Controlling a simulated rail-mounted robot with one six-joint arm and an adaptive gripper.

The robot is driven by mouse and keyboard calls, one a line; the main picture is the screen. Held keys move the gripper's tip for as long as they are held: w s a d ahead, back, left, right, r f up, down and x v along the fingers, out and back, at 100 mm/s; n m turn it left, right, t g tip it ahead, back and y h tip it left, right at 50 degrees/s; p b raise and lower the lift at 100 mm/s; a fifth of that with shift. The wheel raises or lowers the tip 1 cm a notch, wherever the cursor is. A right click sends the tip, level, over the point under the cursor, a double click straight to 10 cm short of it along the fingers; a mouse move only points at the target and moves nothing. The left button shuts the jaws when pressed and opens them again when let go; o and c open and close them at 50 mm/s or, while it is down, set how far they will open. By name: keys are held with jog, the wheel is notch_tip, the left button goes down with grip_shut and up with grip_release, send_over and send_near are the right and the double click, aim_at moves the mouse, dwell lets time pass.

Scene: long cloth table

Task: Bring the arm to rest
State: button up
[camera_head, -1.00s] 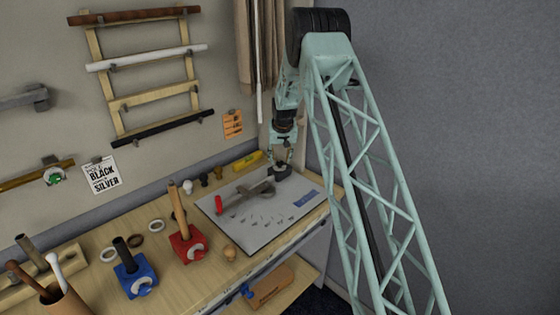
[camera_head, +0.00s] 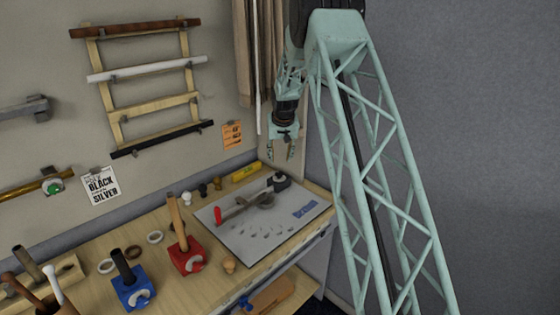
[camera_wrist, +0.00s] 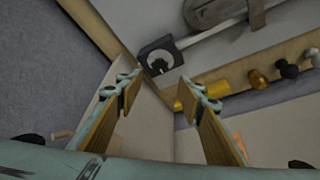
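My gripper (camera_head: 282,148) hangs at the end of my pale green arm above the far end of the table, clear of everything below it. In the wrist view its two wood-toned fingers (camera_wrist: 158,88) are spread apart with nothing between them. Below it, a dark block with a round face (camera_head: 279,182) sits at the far end of a grey bar with a red handle (camera_head: 218,215), on a pale board. The dark block also shows in the wrist view (camera_wrist: 157,57), beyond the fingertips.
The pale board (camera_head: 285,232) lies on the wooden table. A yellow object (camera_head: 246,172) and several small knobs stand behind it. A red block with a wooden handle (camera_head: 189,259) and a blue block (camera_head: 133,290) stand at left. The wall is close behind the gripper.

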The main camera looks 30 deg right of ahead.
jog(key=shift+s+r, duration=0.1)
jog(key=shift+r, duration=0.25)
dwell(0.5)
jog(key=s+a+r+b, duration=0.1)
jog(key=s+a+r, duration=0.45)
jog(key=r, duration=0.25)
jog(key=s+a+r+b, duration=0.1)
jog(key=s+a+r, duration=0.3)
jog(key=s+r, duration=0.35)
jog(key=s+a+r+n+b, duration=0.1)
jog(key=s+a+r, duration=0.4)
jog(key=s, duration=0.4)
jog(key=s+a+r+n+b, duration=0.15)
jog(key=s+a+r, duration=0.3)
jog(key=s, duration=0.45)
jog(key=s+a+r+y+b, duration=0.1)
jog(key=s+a, duration=0.2)
jog(key=s, duration=0.7)
jog(key=s+a+r+b, duration=0.1)
jog(key=s+a, duration=0.2)
jog(key=s, duration=0.7)
jog(key=s+a+f+b, duration=0.1)
jog(key=s+f, duration=0.1)
jog(key=s, duration=0.8)
jog(key=s+a+f+n+b, duration=0.1)
jog(key=s+a+f, duration=0.1)
jog(key=s, duration=0.9)
jog(key=shift+s+f+b, duration=0.25)
jog(key=shift+f+b, duration=0.15)
jog(key=shift+f, duration=0.45)
